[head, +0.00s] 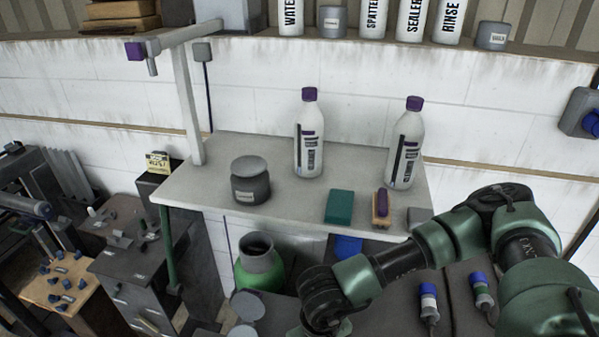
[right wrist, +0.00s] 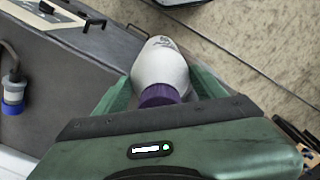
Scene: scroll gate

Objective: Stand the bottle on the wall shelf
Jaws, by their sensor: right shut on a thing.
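In the right wrist view my right gripper (right wrist: 163,82) is shut on a white bottle (right wrist: 160,62) with a purple cap. The cap end is nearest the palm, and the bottle's far end is out of sight. In the head view my right arm reaches down to the bottom edge; the held bottle does not show there. Two white bottles with purple caps, a left one (head: 309,140) and a right one (head: 404,148), stand upright on a grey shelf (head: 225,160) against the wall. A higher shelf (head: 400,47) runs along the wall. My left gripper is not in view.
On the grey shelf are a dark lidded jar (head: 250,186), a teal block (head: 339,206) and a brush (head: 381,210). The higher shelf holds several labelled bottles. A post with an arm (head: 186,100) rises at the shelf's left. A green vessel (head: 259,270) stands below.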

